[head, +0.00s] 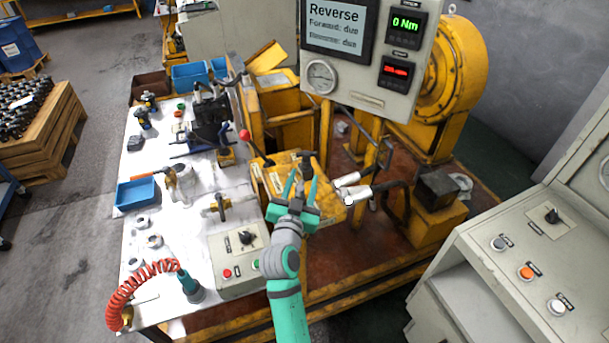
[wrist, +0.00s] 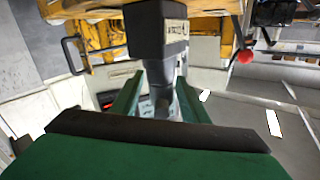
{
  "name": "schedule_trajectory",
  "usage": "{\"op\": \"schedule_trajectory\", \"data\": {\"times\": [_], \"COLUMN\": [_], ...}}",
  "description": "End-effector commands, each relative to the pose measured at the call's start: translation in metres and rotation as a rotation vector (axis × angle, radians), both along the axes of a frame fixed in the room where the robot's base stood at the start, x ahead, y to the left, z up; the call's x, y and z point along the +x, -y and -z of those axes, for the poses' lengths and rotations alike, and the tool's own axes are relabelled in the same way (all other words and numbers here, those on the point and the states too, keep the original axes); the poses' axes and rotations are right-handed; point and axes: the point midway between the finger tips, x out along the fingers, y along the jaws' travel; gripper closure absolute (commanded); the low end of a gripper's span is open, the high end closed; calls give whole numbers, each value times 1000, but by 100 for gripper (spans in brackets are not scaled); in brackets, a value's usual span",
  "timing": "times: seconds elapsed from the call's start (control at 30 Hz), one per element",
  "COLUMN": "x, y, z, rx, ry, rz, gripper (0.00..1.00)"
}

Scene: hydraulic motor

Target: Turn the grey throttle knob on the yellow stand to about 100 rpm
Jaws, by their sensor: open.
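The yellow stand (head: 268,182) is in the middle of the head view, with yellow-and-white labels on its top. My gripper (head: 302,180) is over its upper part, fingers apart. In the wrist view the open fingers (wrist: 160,92) are on either side of a dark grey block with a narrower stem (wrist: 158,68), which looks like the throttle knob's part. I cannot tell whether the fingers touch it. In the head view the knob is mostly hidden by my gripper; a small dark part (head: 304,155) shows just beyond it.
A panel above shows "Reverse" on its screen (head: 339,25), a green "0 Nm" readout (head: 406,24) and an unreadable red readout (head: 396,71). A red-balled lever (head: 245,135) stands left of my gripper. A grey control box (head: 238,260) sits on the white bench.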

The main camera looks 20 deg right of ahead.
Motion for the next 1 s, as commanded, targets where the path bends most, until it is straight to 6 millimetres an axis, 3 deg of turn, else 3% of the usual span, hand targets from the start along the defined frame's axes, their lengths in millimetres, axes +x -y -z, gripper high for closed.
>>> {"op": "schedule_trajectory", "data": {"times": [0.2,0.57,0.6,0.77,1.0], "x": [19,24,24,23,23], "y": [10,9,9,12,13], "z": [0,0,0,0,0], "rx": [0,0,0,0,0], "ry": [0,0,0,1,1], "rz": [-1,-6,-6,-3,6], "gripper": [59,59,62,98,98]}}
